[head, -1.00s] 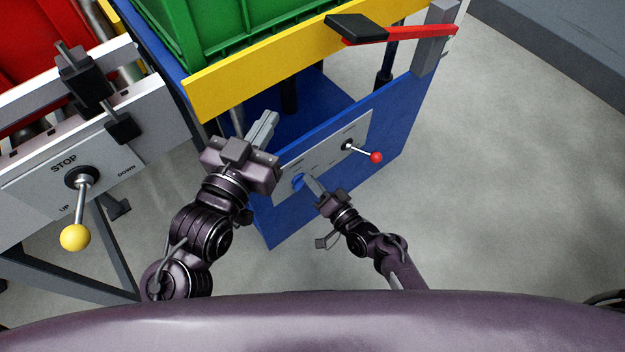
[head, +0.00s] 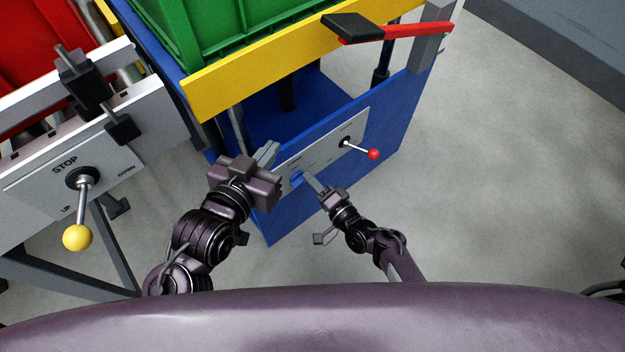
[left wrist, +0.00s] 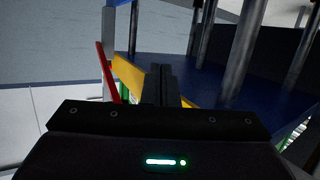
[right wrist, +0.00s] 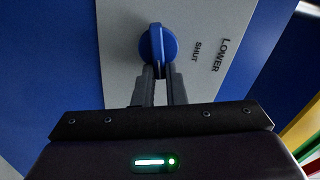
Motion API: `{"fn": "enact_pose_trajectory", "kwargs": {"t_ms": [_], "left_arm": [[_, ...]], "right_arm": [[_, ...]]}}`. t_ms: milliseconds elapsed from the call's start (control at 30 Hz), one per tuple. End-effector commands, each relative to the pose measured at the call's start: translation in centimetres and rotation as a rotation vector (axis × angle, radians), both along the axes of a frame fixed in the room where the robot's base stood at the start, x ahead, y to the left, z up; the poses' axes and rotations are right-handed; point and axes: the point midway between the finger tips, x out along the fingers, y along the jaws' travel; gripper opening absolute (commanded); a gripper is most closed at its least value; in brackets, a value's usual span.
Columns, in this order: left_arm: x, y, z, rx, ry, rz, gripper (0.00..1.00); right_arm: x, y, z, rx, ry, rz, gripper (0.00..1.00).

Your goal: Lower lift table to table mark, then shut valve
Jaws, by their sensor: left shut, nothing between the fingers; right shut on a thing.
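The lift table has a blue base (head: 395,130) and a platform with a yellow edge (head: 270,67). Its grey control panel (head: 325,150) carries the valve, a blue knob that shows clearly in the right wrist view (right wrist: 158,42). LOWER and SHUT are printed to the right of the knob there. My right gripper (head: 308,182) is shut on the knob, whose ridge stands about upright in the right wrist view. My left gripper (head: 268,152) is shut and empty, beside the panel's left end and below the platform. I cannot make out a table mark.
A green crate (head: 215,30) stands on the platform. A red lever with a black pad (head: 350,27) reaches past a grey post (head: 432,40). A red-tipped lever (head: 372,154) juts from the panel. At left is a conveyor with a yellow-knobbed STOP lever (head: 77,237).

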Motion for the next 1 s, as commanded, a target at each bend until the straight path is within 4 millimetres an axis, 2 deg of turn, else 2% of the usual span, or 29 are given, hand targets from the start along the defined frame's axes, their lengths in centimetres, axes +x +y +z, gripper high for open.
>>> {"fn": "enact_pose_trajectory", "kwargs": {"t_ms": [67, 100, 267, 667, 867, 1000], "left_arm": [[0.0, 0.0, 0.0, 0.0, 0.0, 0.0, 0.0], [0.0, 0.0, 0.0, 0.0, 0.0, 0.0, 0.0], [0.0, 0.0, 0.0, 0.0, 0.0, 0.0, 0.0], [-0.1, 0.0, -0.2, 0.005, 0.014, 0.0, 0.0], [-2.0, 0.4, -4.1, 0.076, 0.187, -0.012, 0.0], [-3.9, 0.8, -6.9, 0.132, 0.327, -0.022, 0.0]], "right_arm": [[0.0, 0.0, -0.1, -0.002, 0.001, 0.0, 0.0], [-0.1, -0.1, -0.1, -0.002, 0.001, 0.0, 0.12], [0.0, 0.0, -0.1, -0.002, 0.001, 0.0, 0.33], [-0.3, -0.3, 0.0, -0.002, 0.001, 0.0, 0.33], [-1.7, -1.3, 0.1, -0.004, 0.001, -0.001, 0.33], [-3.0, -2.2, 0.0, -0.003, 0.003, 0.0, 0.33]]}}
